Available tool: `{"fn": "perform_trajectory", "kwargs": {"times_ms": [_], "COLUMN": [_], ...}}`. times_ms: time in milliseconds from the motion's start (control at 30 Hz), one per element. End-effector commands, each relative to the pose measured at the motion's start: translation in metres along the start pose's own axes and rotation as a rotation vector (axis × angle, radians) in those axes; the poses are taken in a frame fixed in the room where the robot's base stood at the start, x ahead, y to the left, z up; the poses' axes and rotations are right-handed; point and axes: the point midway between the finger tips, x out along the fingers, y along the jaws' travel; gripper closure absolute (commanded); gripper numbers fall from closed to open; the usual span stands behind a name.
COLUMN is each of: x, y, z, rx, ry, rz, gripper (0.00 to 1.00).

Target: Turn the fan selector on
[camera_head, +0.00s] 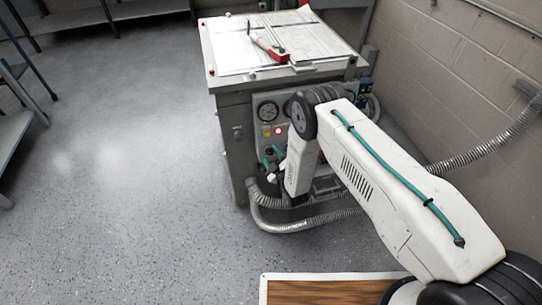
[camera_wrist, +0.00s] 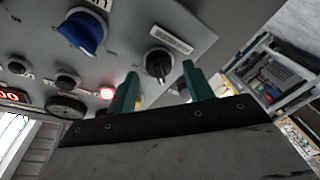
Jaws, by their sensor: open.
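A black rotary selector knob (camera_wrist: 159,66) sits on the grey control panel (camera_wrist: 125,25) in the wrist view, with a label plate (camera_wrist: 171,40) beside it that I cannot read. The knob's pale mark points roughly along the picture's vertical. I cannot tell from the label whether it is the fan selector. My gripper (camera_wrist: 161,72) is open, its two green fingers apart on either side of the knob's lower edge; contact cannot be made out. In the head view my gripper (camera_head: 272,156) is at the panel's lower front, and my arm hides part of the panel.
A larger blue knob (camera_wrist: 82,32) and a lit red lamp (camera_wrist: 106,93) are near the black knob. A corrugated hose (camera_head: 300,222) loops below. Papers and a red-handled tool (camera_head: 270,49) lie on the cabinet top. Floor to the left is clear.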

Motion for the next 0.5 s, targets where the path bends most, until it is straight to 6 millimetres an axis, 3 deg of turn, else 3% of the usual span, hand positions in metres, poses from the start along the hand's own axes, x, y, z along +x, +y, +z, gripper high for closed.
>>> {"fn": "perform_trajectory", "kwargs": {"times_ms": [300,467,500], "x": [0.0044,0.0043,0.0043], "y": [-0.0003,-0.0004,-0.0004], "z": [0.0002,0.0001,0.0001], "rx": [0.001,0.001,0.001], "ry": [-0.001,-0.001,-0.001], "rz": [-0.001,-0.001,-0.001], "gripper": [0.48,0.90,0.93]}}
